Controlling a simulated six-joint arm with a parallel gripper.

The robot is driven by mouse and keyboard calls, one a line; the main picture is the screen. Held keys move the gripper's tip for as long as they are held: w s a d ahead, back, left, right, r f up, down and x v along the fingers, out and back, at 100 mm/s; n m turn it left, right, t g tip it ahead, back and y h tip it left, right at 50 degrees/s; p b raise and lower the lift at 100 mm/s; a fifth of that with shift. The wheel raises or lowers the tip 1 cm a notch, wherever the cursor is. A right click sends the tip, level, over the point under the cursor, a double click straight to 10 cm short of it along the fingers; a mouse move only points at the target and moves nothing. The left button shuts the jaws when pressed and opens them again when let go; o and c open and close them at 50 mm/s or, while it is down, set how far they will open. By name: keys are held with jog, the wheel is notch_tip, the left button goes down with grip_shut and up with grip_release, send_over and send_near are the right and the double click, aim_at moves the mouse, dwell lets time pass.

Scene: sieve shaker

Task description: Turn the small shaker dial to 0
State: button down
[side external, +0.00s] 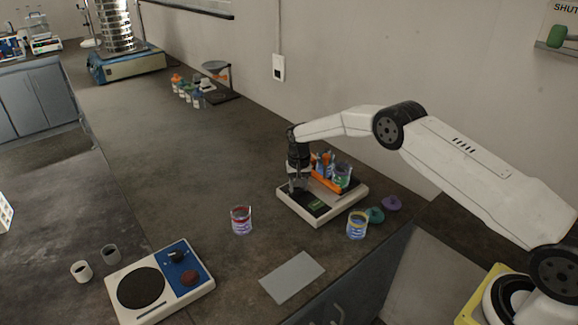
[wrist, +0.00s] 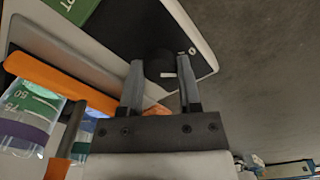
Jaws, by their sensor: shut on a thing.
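The small shaker (side external: 318,212) is a white box with a black front panel and a green display, standing on the bench under my gripper (side external: 298,186). In the wrist view its dial (wrist: 160,68) is a dark round knob with a white pointer mark, set on the black panel near a corner. My gripper (wrist: 161,68) has one finger on each side of the dial and is shut on it. In the side view the dial is hidden by the gripper.
An orange rack (side external: 325,184) with tubes and a beaker (side external: 342,177) sits on the shaker close beside my gripper. Beakers with red (side external: 241,221) and yellow (side external: 357,226) bands stand nearby. A stirrer plate (side external: 160,283) is at lower left.

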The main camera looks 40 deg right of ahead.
jog(key=shift+n, duration=1.1)
jog(key=shift+c, duration=1.4)
grip_release()
jog(key=shift+r, duration=3.9)
jog(key=shift+r, duration=0.15)
